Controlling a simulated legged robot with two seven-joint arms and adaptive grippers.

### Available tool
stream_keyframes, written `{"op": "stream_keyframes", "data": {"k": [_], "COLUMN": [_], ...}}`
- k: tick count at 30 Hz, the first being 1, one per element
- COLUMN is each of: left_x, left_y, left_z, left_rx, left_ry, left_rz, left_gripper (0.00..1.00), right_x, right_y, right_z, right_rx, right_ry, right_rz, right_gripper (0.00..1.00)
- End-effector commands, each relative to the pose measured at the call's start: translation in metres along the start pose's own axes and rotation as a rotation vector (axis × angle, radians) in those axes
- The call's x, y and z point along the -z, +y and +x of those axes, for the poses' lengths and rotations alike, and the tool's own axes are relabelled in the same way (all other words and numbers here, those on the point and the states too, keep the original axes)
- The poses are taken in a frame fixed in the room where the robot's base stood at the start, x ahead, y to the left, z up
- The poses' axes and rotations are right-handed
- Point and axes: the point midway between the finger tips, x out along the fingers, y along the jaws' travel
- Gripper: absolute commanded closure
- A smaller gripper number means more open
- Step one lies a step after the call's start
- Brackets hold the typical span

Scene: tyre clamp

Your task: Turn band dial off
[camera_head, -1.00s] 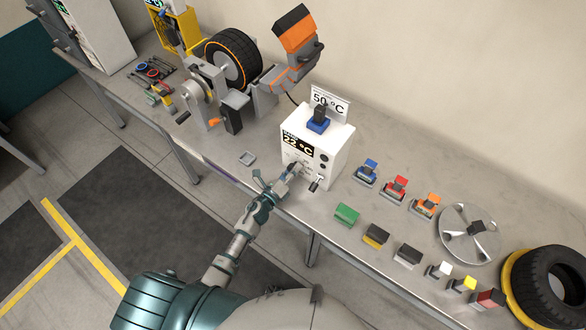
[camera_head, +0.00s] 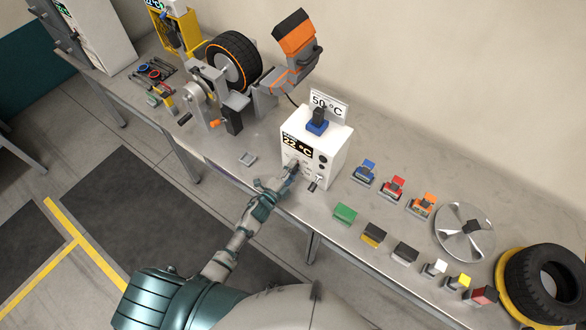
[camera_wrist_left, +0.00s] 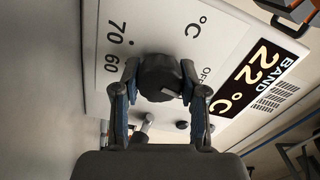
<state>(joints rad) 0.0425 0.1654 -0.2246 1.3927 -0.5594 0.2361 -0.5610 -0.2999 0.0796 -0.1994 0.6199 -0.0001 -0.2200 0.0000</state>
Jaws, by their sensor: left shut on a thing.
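The white control box (camera_head: 328,150) stands on the bench, with a dark display reading 22 °C on its front. In the left wrist view the display is labelled BAND (camera_wrist_left: 254,78). The dark round band dial (camera_wrist_left: 160,77) is on the same face, with "60", "70" and "OFF" printed around it. My left gripper (camera_head: 291,170) is at the front of the box; in the wrist view its two fingers (camera_wrist_left: 160,95) are on either side of the dial, shut on it. The dial's pointer is hard to make out. My right gripper is not in view.
A lever switch (camera_head: 313,185) sticks out low on the box, near my left gripper. Several coloured blocks (camera_head: 345,212) lie to the right, before a tyre (camera_head: 547,285). A tyre machine (camera_head: 233,62) stands to the left.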

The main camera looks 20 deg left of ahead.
Motion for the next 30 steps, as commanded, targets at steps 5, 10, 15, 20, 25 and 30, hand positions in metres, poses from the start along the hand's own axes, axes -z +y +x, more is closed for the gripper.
{"op": "stream_keyframes", "data": {"k": [5, 10, 15, 20, 25, 30], "left_x": [-0.0008, -0.0009, -0.0011, -0.0013, -0.0015, -0.0016], "left_y": [0.0045, 0.0055, 0.0064, 0.007, 0.0076, 0.0081], "left_z": [-0.0022, -0.0025, -0.0028, -0.003, -0.0032, -0.0034], "left_rx": [-0.011, -0.012, -0.013, -0.014, -0.015, -0.016], "left_ry": [-0.005, -0.005, -0.007, -0.007, -0.008, -0.009], "left_rz": [-0.116, -0.191, -0.235, -0.249, -0.251, -0.251], "left_gripper": [0.93, 0.93, 0.92, 0.92, 0.92, 0.93], "right_x": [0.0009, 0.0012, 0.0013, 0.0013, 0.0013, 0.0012], "right_y": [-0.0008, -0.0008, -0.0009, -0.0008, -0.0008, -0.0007], "right_z": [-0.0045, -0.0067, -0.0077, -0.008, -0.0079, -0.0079], "right_rx": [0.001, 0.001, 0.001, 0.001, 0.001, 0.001], "right_ry": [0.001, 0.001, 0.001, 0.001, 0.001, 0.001], "right_rz": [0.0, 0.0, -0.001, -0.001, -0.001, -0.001], "right_gripper": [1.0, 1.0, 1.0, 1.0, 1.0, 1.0]}}
